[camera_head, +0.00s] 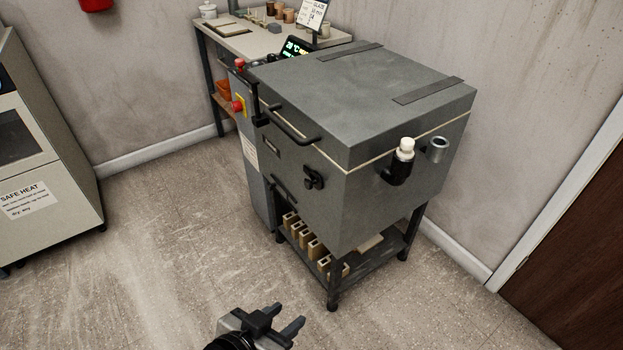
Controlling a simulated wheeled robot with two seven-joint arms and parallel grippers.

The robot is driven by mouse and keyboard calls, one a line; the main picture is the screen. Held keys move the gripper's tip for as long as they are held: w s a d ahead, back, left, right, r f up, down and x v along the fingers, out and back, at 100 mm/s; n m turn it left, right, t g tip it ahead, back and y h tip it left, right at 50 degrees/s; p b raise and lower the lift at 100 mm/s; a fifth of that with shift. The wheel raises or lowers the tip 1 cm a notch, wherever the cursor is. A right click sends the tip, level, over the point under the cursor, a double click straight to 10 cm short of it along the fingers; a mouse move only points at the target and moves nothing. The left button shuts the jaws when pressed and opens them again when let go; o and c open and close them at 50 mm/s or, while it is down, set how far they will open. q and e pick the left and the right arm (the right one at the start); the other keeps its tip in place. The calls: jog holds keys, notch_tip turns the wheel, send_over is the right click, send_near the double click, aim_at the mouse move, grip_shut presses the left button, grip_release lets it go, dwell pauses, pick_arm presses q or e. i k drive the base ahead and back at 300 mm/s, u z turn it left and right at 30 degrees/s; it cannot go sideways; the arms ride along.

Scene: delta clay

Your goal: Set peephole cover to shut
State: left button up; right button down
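The grey kiln (400,95) stands on a dark stand against the wall. A small black fitting (314,179) sits on its front face below the handle; it looks like a peephole cover, but whether it is open or shut is too small to tell. On the kiln's right side are a black elbow piece with a white knob (404,150) and a short grey metal tube (437,150). My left gripper (284,321) is at the bottom of the view, in front of the kiln and apart from it. Its two fingers are apart with nothing between them. My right gripper is out of view.
The stand's lower shelf (372,262) holds several tan blocks. A control box with a red button (238,106) is left of the kiln. A bench (255,42) with pots stands behind. A beige cabinet (45,165) is at left. Floor between is clear.

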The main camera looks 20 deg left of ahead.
aim_at(315, 181)
jog(key=z, duration=1.2)
jog(key=k, duration=0.75)
jog(key=u, duration=0.7)
jog(key=i, duration=1)
